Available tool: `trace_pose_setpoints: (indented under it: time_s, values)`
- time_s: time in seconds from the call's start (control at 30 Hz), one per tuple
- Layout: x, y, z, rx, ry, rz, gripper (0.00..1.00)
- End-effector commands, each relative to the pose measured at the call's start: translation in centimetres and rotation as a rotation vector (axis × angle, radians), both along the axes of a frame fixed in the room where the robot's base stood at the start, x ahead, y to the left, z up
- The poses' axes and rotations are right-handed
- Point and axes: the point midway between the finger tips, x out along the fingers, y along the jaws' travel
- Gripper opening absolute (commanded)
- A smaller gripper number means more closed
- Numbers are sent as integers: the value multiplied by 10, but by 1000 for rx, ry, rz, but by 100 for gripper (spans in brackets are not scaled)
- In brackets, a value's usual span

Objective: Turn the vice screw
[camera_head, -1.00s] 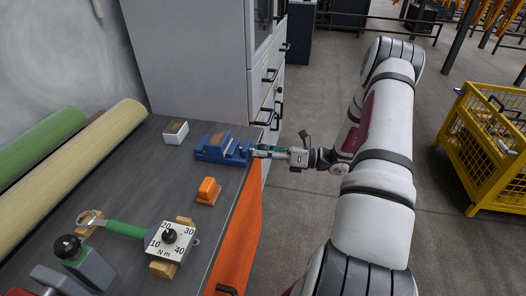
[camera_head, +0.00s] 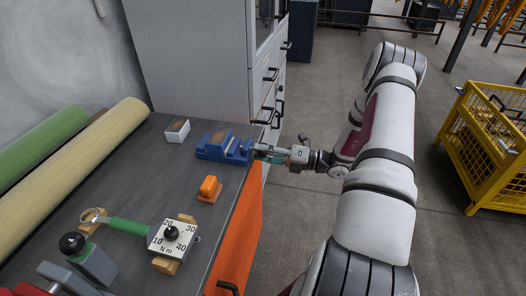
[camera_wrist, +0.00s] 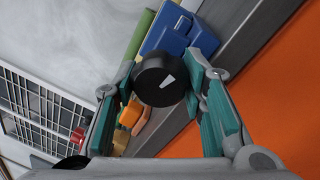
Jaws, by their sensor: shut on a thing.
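The blue vice (camera_head: 224,147) sits at the right edge of the grey bench, and part of it shows behind the knob in the wrist view (camera_wrist: 170,30). The vice screw ends in a round black knob (camera_wrist: 160,80) with a white pointer mark, facing the wrist camera. My gripper (camera_head: 262,153) reaches in from the right, level with the vice at the bench edge. Its teal fingers lie on both sides of the knob and are shut on it. In the head view the knob is mostly hidden by the fingers.
An orange block (camera_head: 209,188) and a white box (camera_head: 177,131) stand near the vice. A torque wrench with a dial (camera_head: 171,236) lies nearer on the bench. A grey cabinet (camera_head: 200,60) stands behind.

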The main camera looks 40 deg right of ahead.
Motion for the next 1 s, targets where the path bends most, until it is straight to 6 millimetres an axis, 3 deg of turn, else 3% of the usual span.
trace_pose_setpoints:
  time_s: [0.93, 0.97, 1.0]
  values:
    - [-1, 1, -2, -3, 3, 2, 10]
    - [-1, 1, -2, -3, 3, 2, 42]
    - [-1, 1, -2, -3, 3, 2, 51]
